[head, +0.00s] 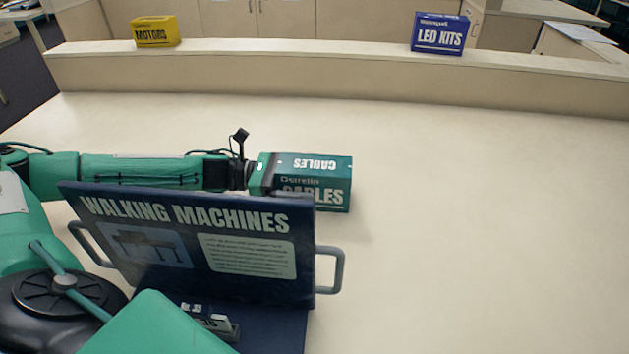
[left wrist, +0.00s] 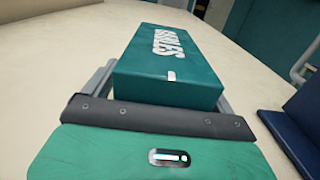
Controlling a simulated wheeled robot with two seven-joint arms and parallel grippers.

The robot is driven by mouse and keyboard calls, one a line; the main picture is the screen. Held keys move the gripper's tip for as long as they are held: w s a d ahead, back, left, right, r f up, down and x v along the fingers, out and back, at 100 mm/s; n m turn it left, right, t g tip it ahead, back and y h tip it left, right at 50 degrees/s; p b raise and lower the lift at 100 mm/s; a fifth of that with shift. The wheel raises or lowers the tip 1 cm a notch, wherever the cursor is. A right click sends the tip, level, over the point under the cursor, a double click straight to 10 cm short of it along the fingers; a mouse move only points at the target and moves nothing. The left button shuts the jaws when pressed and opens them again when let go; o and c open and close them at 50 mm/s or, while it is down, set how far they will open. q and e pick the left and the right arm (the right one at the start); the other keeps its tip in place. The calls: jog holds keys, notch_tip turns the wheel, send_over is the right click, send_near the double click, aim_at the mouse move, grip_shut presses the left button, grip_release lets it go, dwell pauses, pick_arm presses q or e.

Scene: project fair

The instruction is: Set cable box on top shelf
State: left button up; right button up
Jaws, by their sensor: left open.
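The cable box (head: 315,163) is teal with white CABLES lettering and stands on the table, behind and partly hidden by the dark blue sign. It also shows in the left wrist view (left wrist: 165,75). My left gripper (head: 272,178) comes in from the left at the box's left end. In the left wrist view its grey fingers stand on both sides of the box, open around it; whether they touch it I cannot tell. The raised shelf (head: 290,52) runs along the back of the table. My right gripper is not in view.
A yellow MOTORS box (head: 156,32) and a blue LED KITS box (head: 438,34) stand on the shelf, with a wide bare stretch between them. The WALKING MACHINES sign (head: 200,245), with side handles, stands close in front of my left arm. The table's right side is clear.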

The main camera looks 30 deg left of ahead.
pick_arm(q)
jog(key=c, duration=1.4)
